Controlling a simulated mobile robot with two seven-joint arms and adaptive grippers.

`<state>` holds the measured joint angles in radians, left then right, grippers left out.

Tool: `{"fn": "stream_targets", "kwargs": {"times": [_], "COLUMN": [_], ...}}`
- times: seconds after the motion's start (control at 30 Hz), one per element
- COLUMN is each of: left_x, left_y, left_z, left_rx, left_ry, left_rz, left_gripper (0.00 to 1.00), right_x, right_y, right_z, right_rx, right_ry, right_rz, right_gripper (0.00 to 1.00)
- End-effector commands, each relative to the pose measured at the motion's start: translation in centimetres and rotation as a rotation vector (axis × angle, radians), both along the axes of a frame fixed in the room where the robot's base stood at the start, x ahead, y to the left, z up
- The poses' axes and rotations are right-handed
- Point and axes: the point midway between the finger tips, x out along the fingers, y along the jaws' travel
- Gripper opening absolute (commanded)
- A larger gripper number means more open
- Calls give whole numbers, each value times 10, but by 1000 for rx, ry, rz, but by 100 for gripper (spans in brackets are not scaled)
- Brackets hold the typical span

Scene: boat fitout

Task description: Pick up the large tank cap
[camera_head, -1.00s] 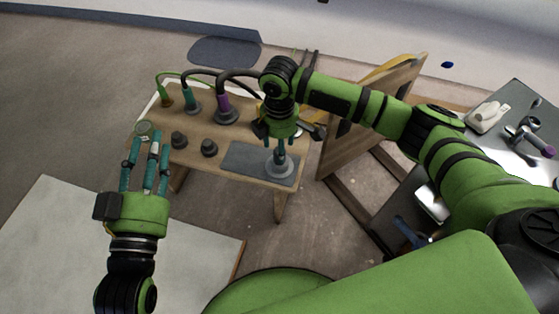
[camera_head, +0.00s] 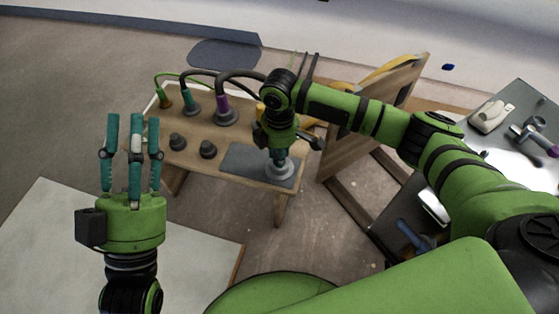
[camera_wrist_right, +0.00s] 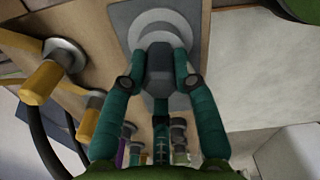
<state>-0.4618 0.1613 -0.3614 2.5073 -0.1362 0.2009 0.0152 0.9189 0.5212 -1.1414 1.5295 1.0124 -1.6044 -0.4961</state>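The large tank cap (camera_head: 279,171) is a pale grey round disc with a dark knob. It sits on the grey mat (camera_head: 240,160) at the right end of the small wooden table. My right gripper (camera_head: 279,155) points down over it. In the right wrist view, its teal fingers close in on both sides of the dark knob (camera_wrist_right: 160,62) with no clear gap, and a third finger is below. The disc (camera_wrist_right: 160,20) shows beyond the fingertips. My left gripper (camera_head: 133,120) is open and empty, its fingers spread, in front of the table's left end.
Two smaller dark caps (camera_head: 177,141) (camera_head: 207,149) stand left of the mat. Several hose fittings with cables line the table's back, one with a purple collar (camera_head: 222,105). A wooden panel (camera_head: 372,115) stands right of the table. A workbench (camera_head: 518,170) with tools is at the far right.

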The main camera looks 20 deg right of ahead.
Motion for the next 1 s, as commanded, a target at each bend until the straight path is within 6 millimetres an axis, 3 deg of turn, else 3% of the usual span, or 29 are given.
{"fn": "stream_targets", "kwargs": {"times": [0.43, 0.63, 0.77, 1.0], "left_x": [2, 14, 27, 49], "left_y": [0, 2, 6, 23], "left_z": [-3, -16, -37, -104], "left_rx": [6, 32, 67, 167], "left_ry": [17, 104, 228, 588], "left_rz": [4, 22, 45, 108], "left_gripper": [40, 40, 40, 40], "right_x": [-1, 0, 0, 0], "right_y": [0, 0, 0, 0], "right_z": [0, 8, 18, 45], "right_rx": [-1, 0, 1, 2], "right_ry": [2, 1, 1, 0], "right_rz": [0, 0, -1, 0], "right_gripper": [0, 0, 0, 0]}}
